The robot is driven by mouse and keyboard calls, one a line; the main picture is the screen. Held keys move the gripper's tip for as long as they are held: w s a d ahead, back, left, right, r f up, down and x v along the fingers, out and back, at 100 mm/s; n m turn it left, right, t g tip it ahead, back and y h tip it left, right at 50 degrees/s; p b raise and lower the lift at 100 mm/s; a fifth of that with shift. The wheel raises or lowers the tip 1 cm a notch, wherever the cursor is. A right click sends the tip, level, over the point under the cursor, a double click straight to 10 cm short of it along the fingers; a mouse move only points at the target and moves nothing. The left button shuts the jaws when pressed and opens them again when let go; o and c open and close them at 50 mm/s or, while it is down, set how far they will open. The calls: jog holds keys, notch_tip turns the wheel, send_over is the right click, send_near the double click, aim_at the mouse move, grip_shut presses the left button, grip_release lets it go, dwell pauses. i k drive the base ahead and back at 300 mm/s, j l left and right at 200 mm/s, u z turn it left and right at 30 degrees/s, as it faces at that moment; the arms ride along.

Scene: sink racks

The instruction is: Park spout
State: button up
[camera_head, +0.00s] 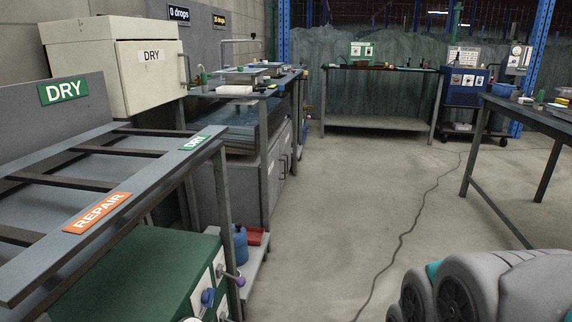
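A thin pale pipe that looks like the spout (240,41) rises over the far end of the sink bench (273,87) at the left. Its upper part runs roughly level and points left. Shallow trays (243,74) sit on the bench below it. The spout is small and far off, so its exact angle over the trays is hard to tell. My gripper is not in view.
A slatted rack (85,152) with DRY and REPAIR labels fills the near left. A cream DRY cabinet (133,73) stands behind it. A dark table (524,116) stands at right. The middle floor (335,190) is open, crossed by a cable (410,222).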

aim_at(253, 35)
jog(key=i, duration=2.15)
